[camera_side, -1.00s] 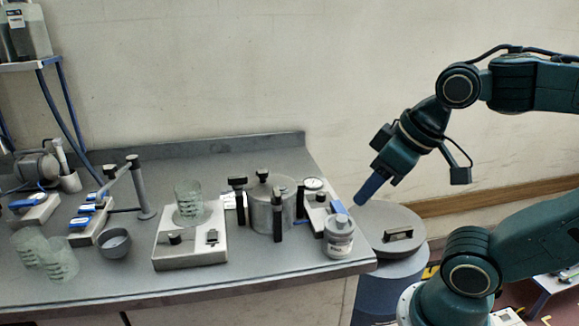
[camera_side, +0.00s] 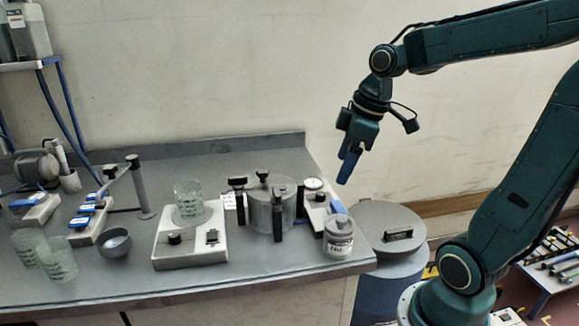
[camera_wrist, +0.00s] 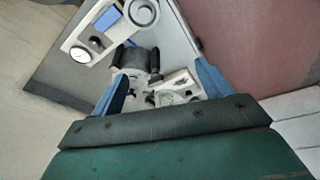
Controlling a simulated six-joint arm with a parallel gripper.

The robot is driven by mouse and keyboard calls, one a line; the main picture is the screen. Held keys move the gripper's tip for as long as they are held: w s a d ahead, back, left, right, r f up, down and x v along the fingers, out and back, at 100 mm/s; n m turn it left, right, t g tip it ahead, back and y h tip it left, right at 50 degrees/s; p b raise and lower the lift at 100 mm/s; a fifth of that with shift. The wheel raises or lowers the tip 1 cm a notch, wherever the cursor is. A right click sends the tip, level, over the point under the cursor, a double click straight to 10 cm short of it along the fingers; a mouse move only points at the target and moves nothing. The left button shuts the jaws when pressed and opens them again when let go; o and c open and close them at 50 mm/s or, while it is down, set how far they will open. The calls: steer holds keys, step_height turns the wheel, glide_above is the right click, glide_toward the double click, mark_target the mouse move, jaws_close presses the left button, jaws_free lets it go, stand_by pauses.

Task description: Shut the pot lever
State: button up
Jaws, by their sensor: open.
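The pot (camera_side: 262,212) is a squat grey metal cylinder with a lid and a black knob, near the right end of the bench. Several dark upright levers stand around it, one at the front (camera_side: 278,218) and one at the left (camera_side: 238,195). I cannot tell which of them is open. My gripper (camera_side: 347,168) is open and empty, pointing down, above and to the right of the pot and apart from it. In the wrist view, the blue fingers stand wide apart, and the grey pot (camera_wrist: 134,60) with dark levers shows small beyond them, partly unclear.
A hot plate (camera_side: 190,250) with a glass beaker (camera_side: 187,196) is left. A grey drum (camera_side: 385,222) stands off the bench's right end. Air above the pot is clear.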

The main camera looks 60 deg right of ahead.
steer(key=w+d+f+n+y, duration=0.1)
steer(key=w+d+f+n, duration=0.1)
steer(key=d, duration=0.5)
steer(key=n+y, duration=0.1)
steer(key=n, duration=0.1)
glide_above(340, 207)
steer(key=s+d, duration=0.4)
step_height(340, 207, down, 3)
steer(key=shift+s+d+f, duration=0.2)
steer(key=shift+s+f, duration=0.05)
steer(key=shift+f, duration=0.1)
steer(key=shift+f, duration=0.1)
steer(key=x, duration=1.3)
steer(key=shift+a+f, duration=0.25)
steer(key=shift+a, duration=0.1)
steer(key=c, duration=0.7)
